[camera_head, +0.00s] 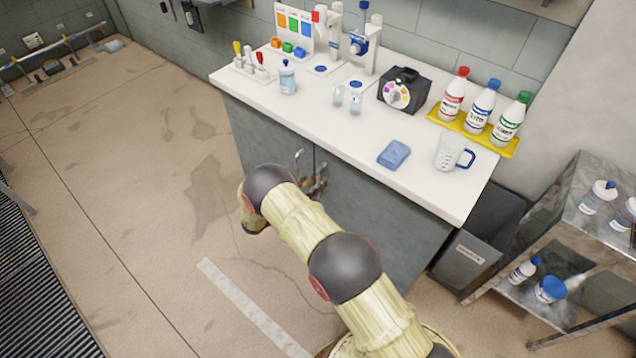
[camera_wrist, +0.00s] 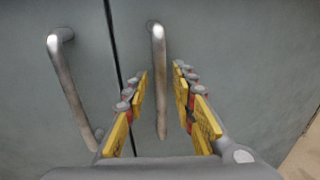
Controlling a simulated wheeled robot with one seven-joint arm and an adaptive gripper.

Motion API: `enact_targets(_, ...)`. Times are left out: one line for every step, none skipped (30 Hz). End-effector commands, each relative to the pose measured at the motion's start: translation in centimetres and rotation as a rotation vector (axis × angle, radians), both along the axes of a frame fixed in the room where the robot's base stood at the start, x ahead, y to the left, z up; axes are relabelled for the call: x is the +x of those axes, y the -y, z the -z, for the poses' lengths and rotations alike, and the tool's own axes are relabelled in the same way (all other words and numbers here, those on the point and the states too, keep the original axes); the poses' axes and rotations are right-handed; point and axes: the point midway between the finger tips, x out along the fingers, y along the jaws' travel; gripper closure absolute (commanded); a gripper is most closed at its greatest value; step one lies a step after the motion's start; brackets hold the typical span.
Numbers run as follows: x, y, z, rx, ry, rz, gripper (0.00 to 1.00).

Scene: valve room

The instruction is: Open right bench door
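The bench (camera_head: 300,112) has a white top and two grey-green doors. The right bench door (camera_head: 375,205) is shut, flush with the left door (camera_head: 262,135); a dark seam divides them in the wrist view. The right door (camera_wrist: 245,60) carries a vertical metal bar handle (camera_wrist: 159,60). The left handle (camera_wrist: 66,85) is left of the seam. My gripper (camera_wrist: 160,75) has its yellow-padded fingers apart, one either side of the right handle in the picture. Gaps show on both sides, so it is not gripped. In the head view my arm partly hides the gripper (camera_head: 318,184) and handles.
The bench top holds bottles on a yellow tray (camera_head: 472,134), a beaker (camera_head: 450,153), a blue sponge (camera_head: 394,154) and a black device (camera_head: 404,90). A grey bin (camera_head: 470,255) and metal shelf (camera_head: 580,235) stand right. Floor left of the bench is clear.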

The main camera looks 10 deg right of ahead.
Motion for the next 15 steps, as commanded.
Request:
enact_targets(0.11, 0.31, 0.05, 0.0, 0.0, 0.001, 0.74)
enact_targets(0.16, 0.44, 0.04, 0.0, 0.0, 0.001, 0.74)
enact_targets(0.22, 0.56, 0.02, 0.0, 0.0, 0.001, 0.74)
enact_targets(0.24, 0.62, 0.01, 0.0, 0.0, 0.0, 0.74)
enact_targets(0.27, 0.65, 0.0, 0.0, 0.0, 0.0, 0.74)
enact_targets(0.27, 0.66, -0.01, 0.0, 0.0, 0.0, 0.74)
enact_targets(0.28, 0.65, -0.03, 0.0, 0.0, 0.0, 0.74)
enact_targets(0.28, 0.65, -0.03, 0.0, 0.0, 0.0, 0.74)
enact_targets(0.28, 0.64, -0.04, 0.0, 0.0, 0.0, 0.74)
enact_targets(0.27, 0.63, -0.04, 0.0, 0.0, 0.0, 0.74)
enact_targets(0.27, 0.63, -0.04, 0.0, 0.0, 0.0, 0.74)
enact_targets(0.27, 0.63, -0.04, 0.0, 0.0, 0.0, 0.76)
enact_targets(0.27, 0.63, -0.04, 0.0, 0.0, 0.0, 0.78)
enact_targets(0.27, 0.63, -0.04, 0.0, 0.0, 0.0, 0.8)
enact_targets(0.27, 0.63, -0.04, 0.0, 0.0, 0.0, 0.82)
